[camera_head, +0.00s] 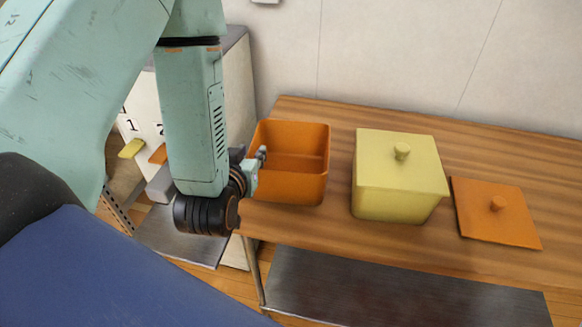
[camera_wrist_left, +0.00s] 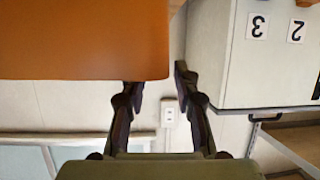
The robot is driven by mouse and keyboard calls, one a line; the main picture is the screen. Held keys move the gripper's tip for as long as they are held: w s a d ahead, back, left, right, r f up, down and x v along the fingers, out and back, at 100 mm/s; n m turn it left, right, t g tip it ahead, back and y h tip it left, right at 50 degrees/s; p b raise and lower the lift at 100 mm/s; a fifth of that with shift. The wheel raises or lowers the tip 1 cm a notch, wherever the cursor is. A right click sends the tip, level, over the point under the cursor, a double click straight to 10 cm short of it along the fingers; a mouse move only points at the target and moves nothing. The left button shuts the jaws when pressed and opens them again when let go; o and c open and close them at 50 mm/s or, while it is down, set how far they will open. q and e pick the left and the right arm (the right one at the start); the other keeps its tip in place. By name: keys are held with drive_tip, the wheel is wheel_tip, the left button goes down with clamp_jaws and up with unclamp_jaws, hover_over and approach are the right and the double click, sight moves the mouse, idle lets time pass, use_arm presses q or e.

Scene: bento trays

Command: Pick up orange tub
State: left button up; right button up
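The orange tub (camera_head: 292,188) stands without a lid at the left end of the wooden table, its inside empty. My left gripper (camera_head: 256,160) is at the tub's left side, with a fingertip showing over the tub's left rim. In the left wrist view, the orange tub (camera_wrist_left: 85,40) fills the upper left. There the left gripper (camera_wrist_left: 158,78) has its fingers apart; one tip is hidden behind the tub's orange wall and the other is clear of its edge. I cannot tell whether either finger touches the wall. My right gripper is not in view.
A yellow lidded tub (camera_head: 392,190) stands right of the orange tub, with a gap between. An orange lid (camera_head: 495,212) with a knob lies further right on the table (camera_head: 330,235). A white numbered cabinet (camera_head: 238,90) stands left of the table; it also shows in the wrist view (camera_wrist_left: 265,75).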

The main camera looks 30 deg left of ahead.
sight(252, 144)
use_arm(q)
drive_tip(key=w+a, duration=0.1)
drive_tip(key=w+f, duration=0.1)
drive_tip(key=shift+w+a+f, duration=0.1)
drive_tip(key=shift+w+a, duration=0.2)
drive_tip(key=shift+a, duration=0.1)
drive_tip(key=shift+w+f, duration=0.3)
drive_tip(key=shift+w, duration=0.35)
drive_tip(key=shift+s+a+r, duration=0.1)
drive_tip(key=shift+s, duration=0.1)
drive_tip(key=shift+c, duration=1.2)
drive_tip(key=shift+w, duration=0.15)
clamp_jaws()
